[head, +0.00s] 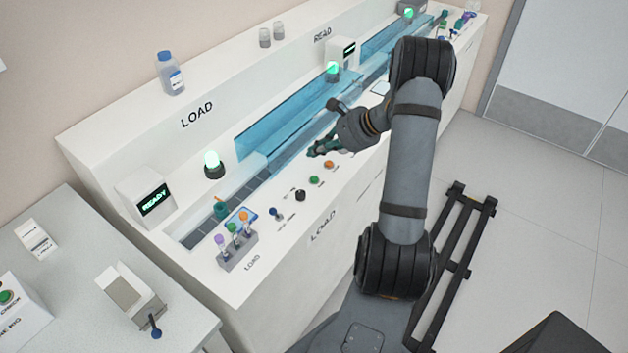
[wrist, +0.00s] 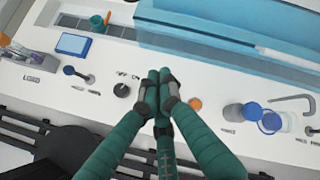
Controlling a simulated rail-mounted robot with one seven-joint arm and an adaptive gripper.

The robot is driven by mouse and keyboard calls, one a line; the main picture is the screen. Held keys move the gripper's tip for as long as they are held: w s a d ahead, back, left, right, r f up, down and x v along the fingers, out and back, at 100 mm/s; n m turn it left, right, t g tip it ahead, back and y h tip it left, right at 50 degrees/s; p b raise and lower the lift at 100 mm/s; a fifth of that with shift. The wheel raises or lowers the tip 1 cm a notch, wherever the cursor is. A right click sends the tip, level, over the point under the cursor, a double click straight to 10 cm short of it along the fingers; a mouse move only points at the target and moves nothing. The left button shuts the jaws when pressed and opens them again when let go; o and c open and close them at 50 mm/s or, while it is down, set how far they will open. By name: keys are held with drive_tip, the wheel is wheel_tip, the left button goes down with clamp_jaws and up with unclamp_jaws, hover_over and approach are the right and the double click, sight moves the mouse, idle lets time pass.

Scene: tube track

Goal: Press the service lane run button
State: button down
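My gripper (head: 318,151) is over the front ledge of the white tube track bench, near its row of controls. In the wrist view its teal fingers (wrist: 158,78) are drawn together at the tips with nothing between them. A green button (head: 314,180) sits on the ledge; in the wrist view it does not show, and the fingers cover that spot. An orange button (head: 329,164) is beside it, and shows right of the fingers in the wrist view (wrist: 195,103). A black knob (head: 299,195) is on the other side. The small labels are too blurred to read.
A blue-ended lever (head: 275,213) and a rack of capped tubes (head: 237,248) are at the LOAD end. Blue clear covers (head: 300,115) run behind the ledge. A lidded jar (wrist: 248,112) and a hooked handle (wrist: 294,102) stand right of the fingers. A READY display (head: 153,200) is lit.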

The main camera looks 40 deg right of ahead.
drive_tip(key=b, duration=0.5)
hover_over(316, 180)
wheel_tip(316, 180, down, 6)
drive_tip(key=shift+w+d+f, duration=0.1)
drive_tip(key=shift+f, duration=0.5)
drive_tip(key=shift+f+b, duration=0.15)
drive_tip(key=shift+b, duration=0.25)
idle(0.3)
drive_tip(key=shift+f+b, duration=0.3)
drive_tip(key=shift+b, duration=0.15)
drive_tip(key=shift+f+b, duration=0.45)
drive_tip(key=shift+b, duration=0.1)
idle(0.6)
drive_tip(key=shift+r, duration=0.15)
drive_tip(key=shift+r+p, duration=0.6)
drive_tip(key=shift+r, duration=0.15)
drive_tip(key=shift+r+p, duration=1.8)
drive_tip(key=shift+r, duration=0.75)
